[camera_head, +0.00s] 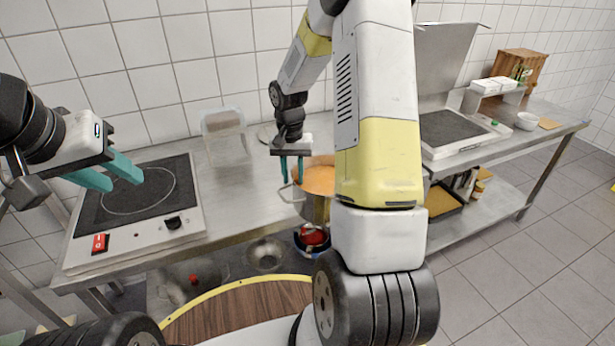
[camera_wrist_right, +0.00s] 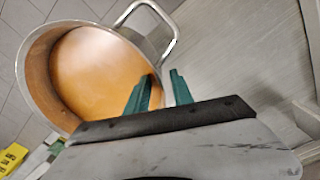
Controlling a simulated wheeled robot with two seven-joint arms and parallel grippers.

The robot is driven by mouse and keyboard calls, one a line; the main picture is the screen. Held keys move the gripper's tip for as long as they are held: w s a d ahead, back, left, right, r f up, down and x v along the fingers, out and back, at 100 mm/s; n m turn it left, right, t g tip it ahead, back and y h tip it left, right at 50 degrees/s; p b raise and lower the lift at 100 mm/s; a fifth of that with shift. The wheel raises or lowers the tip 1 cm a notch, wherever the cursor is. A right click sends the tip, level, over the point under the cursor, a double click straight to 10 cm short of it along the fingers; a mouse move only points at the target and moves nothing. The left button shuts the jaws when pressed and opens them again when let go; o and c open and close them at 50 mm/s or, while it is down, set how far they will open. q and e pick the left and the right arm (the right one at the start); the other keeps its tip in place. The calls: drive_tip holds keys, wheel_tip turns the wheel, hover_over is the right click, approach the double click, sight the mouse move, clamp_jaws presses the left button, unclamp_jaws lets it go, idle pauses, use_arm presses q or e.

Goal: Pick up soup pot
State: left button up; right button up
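The soup pot (camera_head: 316,208) is a metal pot with orange soup, standing on the steel counter, partly hidden behind my right arm. The right wrist view shows the pot (camera_wrist_right: 36,75) at upper left, with a looped metal handle (camera_wrist_right: 172,22). My right gripper (camera_head: 292,176) points down at the pot's left rim, near the handle. In the right wrist view the gripper (camera_wrist_right: 161,78) has its fingers apart, one over the soup side and one outside the rim; I cannot tell whether they touch the pot. My left gripper (camera_head: 108,174) is open and empty near the cooktop.
A cooktop (camera_head: 139,197) with a red switch lies at left on the counter. A clear container (camera_head: 225,136) stands by the wall. A second appliance with a raised lid (camera_head: 446,60), a white bowl (camera_head: 526,121) and a wooden box (camera_head: 521,64) are at right. Pans sit below.

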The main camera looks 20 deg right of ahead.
drive_tip(key=shift+f, duration=1.45)
clamp_jaws()
drive_tip(key=shift+d+r, duration=0.1)
